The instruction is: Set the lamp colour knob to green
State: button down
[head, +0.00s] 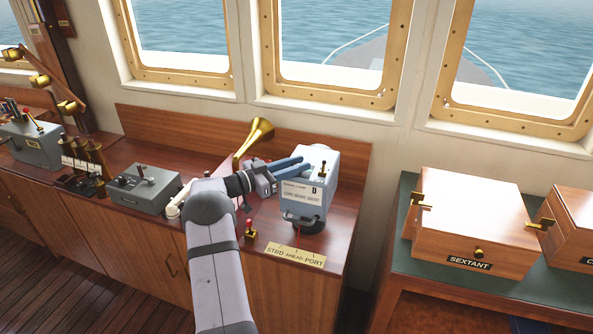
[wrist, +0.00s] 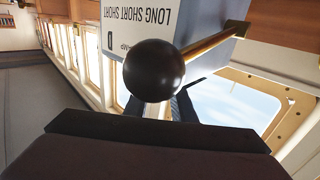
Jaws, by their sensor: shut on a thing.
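The signal lamp (head: 313,205) is a pale grey box on the right end of the wooden console, with a front label reading D and LONG SHORT SHORT. In the wrist view its box (wrist: 150,40) appears upside down. A dark ball knob (wrist: 155,78) on a brass rod (wrist: 215,42) stands out from the box. My gripper (head: 302,163) reaches across the upper left of the lamp. It is shut on the ball knob, which hides the fingertips in the wrist view. No colour marking is readable.
A brass horn (head: 254,141) rises behind my wrist, and a red-topped lever (head: 250,230) stands in front. The sextant box (head: 468,215) is to the right.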

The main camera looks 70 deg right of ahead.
jog(key=c, duration=2.5)
grip_release()
jog(key=shift+r+m+g+y+b, duration=0.15)
jog(key=shift+m+g+y+b, duration=0.55)
jog(key=shift+g+y, duration=0.1)
jog(key=shift+c, duration=0.2)
grip_shut()
jog(key=o, duration=1.1)
grip_release()
jog(key=shift+c, duration=0.2)
jog(key=shift+w+a+f, duration=0.2)
jog(key=shift+w+a, duration=0.15)
jog(key=shift+w, duration=0.05)
jog(key=b+v, duration=0.2)
jog(key=v, duration=0.4)
jog(key=shift+b, duration=0.4)
jog(key=shift+a+r, duration=0.1)
jog(key=shift+r, duration=0.05)
